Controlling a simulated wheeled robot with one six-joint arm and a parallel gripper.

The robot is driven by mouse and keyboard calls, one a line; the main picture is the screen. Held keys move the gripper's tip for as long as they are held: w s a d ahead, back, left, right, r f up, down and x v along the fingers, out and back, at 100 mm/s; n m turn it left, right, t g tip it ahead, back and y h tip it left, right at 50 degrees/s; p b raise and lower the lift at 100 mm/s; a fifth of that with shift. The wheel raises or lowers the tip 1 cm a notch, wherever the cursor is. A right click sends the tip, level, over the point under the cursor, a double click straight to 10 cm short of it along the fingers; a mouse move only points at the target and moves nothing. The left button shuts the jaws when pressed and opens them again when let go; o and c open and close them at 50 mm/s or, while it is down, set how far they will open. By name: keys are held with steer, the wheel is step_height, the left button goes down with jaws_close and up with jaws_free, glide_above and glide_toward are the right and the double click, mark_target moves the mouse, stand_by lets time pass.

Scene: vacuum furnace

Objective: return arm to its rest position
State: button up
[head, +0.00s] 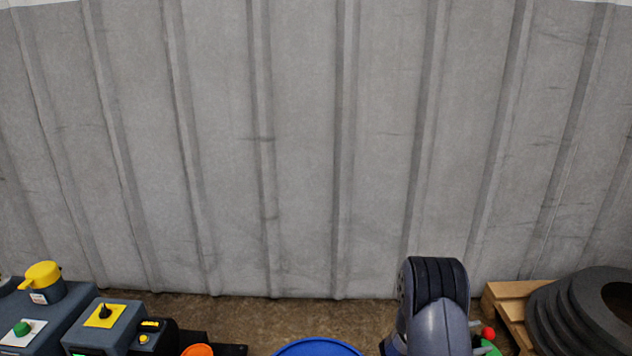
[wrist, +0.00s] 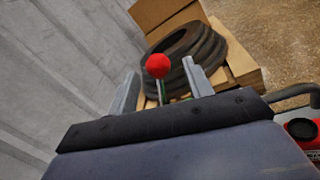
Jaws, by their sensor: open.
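My arm shows at the bottom right of the head view as a grey-blue link with a black ribbed joint; its gripper end is not clear there. In the wrist view my gripper (wrist: 163,88) is open, with its two grey fingers apart. A red ball knob (wrist: 158,66) on a thin stem shows between the fingers, beyond or level with them; I cannot tell whether anything touches it. The knob also shows in the head view (head: 488,333), just right of my arm. The jaws hold nothing that I can see.
Black rings (head: 585,312) lie stacked on a wooden pallet (head: 505,302) at right. At left stand grey control boxes with a yellow knob (head: 42,274), a green button (head: 22,328) and a yellow switch plate (head: 104,314). A blue round rim (head: 318,347) is at bottom centre. A grey ribbed wall (head: 300,150) closes the back.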

mark_target(482, 335)
steer(key=d, duration=0.3)
steer(key=shift+w+d+b, duration=0.1)
steer(key=shift+w+b, duration=0.1)
steer(key=shift+b, duration=0.1)
steer(key=shift+d, duration=0.2)
steer(key=shift+w+r, duration=0.1)
steer(key=shift+r, duration=0.05)
